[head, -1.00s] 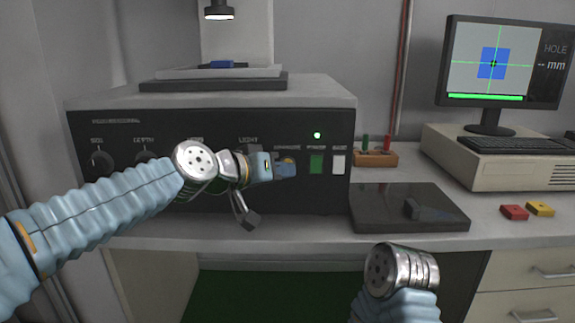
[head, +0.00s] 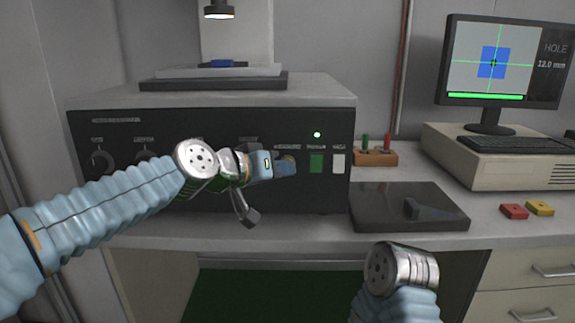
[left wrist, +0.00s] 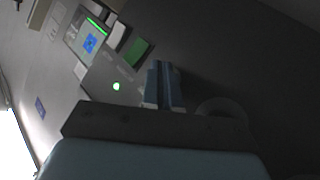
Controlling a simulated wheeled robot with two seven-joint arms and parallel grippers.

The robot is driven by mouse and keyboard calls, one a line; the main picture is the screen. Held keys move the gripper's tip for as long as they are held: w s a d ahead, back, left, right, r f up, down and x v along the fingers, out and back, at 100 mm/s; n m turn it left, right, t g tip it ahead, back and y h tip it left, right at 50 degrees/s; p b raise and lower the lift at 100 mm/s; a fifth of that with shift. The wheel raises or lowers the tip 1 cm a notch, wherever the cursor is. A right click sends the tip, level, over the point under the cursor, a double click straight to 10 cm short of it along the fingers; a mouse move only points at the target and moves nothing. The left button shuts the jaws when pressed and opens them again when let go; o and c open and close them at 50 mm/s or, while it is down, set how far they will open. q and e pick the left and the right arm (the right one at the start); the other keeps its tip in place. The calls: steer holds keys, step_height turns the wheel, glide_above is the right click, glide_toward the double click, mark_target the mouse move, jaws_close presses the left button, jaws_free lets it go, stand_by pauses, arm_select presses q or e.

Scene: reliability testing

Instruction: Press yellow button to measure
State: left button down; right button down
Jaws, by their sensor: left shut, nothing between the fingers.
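The measuring machine (head: 210,97) has a dark front panel with knobs on the left and buttons on the right. The yellow button is mostly hidden behind the fingertips of my left gripper (head: 284,169), under a small label; only a dim edge shows above them. The gripper is shut and empty, its tips at the panel. The left wrist view shows the closed fingers (left wrist: 164,86) against the dark panel; actual contact cannot be made out. The monitor (head: 500,62) reads HOLE 12.0 mm beside a blue square with a green crosshair. My right gripper is out of view; only its wrist shows.
A green button (head: 316,164) and a white switch (head: 338,164) sit right of the fingertips, below a lit green lamp (head: 317,135). A dark plate (head: 440,207), a red block (head: 514,211) and a yellow block (head: 540,208) lie on the counter. A blue part (head: 222,63) sits on the stage.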

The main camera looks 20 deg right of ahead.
arm_select(q)
steer(key=shift+s+a+b, duration=0.2)
steer(key=shift+s+b, duration=0.1)
steer(key=shift+s, duration=0.35)
steer(key=shift+s+a+b, duration=0.25)
steer(key=shift+s+b, duration=0.15)
steer(key=shift+s, duration=0.4)
steer(key=shift+s+a+b, duration=0.2)
steer(key=shift+s+b, duration=0.15)
steer(key=shift+s, duration=0.45)
steer(key=shift+s+a+b, duration=0.25)
steer(key=shift+s+b, duration=0.15)
steer(key=shift+s, duration=0.4)
